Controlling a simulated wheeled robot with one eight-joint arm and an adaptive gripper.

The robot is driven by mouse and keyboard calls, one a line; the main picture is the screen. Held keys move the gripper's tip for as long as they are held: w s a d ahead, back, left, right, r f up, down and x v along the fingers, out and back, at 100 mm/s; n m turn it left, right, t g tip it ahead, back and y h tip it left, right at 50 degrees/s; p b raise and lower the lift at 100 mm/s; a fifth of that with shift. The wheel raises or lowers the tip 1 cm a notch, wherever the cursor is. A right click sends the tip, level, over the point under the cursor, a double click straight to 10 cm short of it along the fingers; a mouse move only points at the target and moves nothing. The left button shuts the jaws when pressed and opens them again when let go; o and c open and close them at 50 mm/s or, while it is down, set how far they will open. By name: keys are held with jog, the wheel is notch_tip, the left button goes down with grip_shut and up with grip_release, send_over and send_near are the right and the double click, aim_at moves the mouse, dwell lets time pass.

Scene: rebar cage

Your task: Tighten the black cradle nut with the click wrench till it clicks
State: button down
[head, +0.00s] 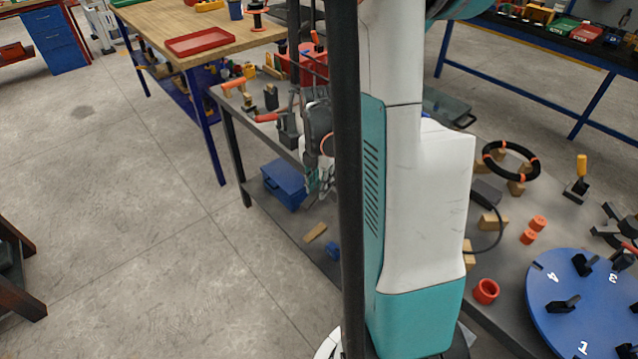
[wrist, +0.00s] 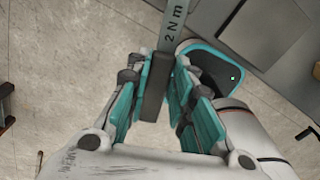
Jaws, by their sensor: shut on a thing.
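The click wrench (wrist: 172,28) shows in the wrist view as a grey bar marked "2 N m" with a darker grip. My gripper (wrist: 158,88) is shut on that dark grip, its teal pads on both sides. The marked bar runs up out of the top of the picture. In the head view my gripper (head: 316,180) is small, beside the grey bench's left edge and partly hidden by a dark upright post. I cannot make out the wrench there. I cannot pick out the black cradle nut in either view.
The grey bench (head: 235,118) carries clamps and tools at its far end. A blue box (head: 284,186) sits on its lower shelf. A blue numbered disc (head: 590,312), a black ring (head: 511,160) and orange pieces lie to the right. Open floor (head: 130,240) lies left.

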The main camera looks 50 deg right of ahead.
jog(key=shift+f+b, duration=0.5)
jog(key=shift+f, duration=0.2)
jog(key=shift+w, duration=0.15)
jog(key=w+m, duration=0.3)
jog(key=m, duration=0.1)
jog(key=w+m, duration=0.2)
jog(key=m, duration=0.1)
jog(key=shift+w+d+b, duration=0.35)
dwell(1.2)
jog(key=shift+s+a+n, duration=0.1)
jog(key=shift+s+n, duration=0.15)
jog(key=shift+n, duration=0.05)
jog(key=shift+r+p, duration=1.85)
jog(key=shift+r, duration=0.75)
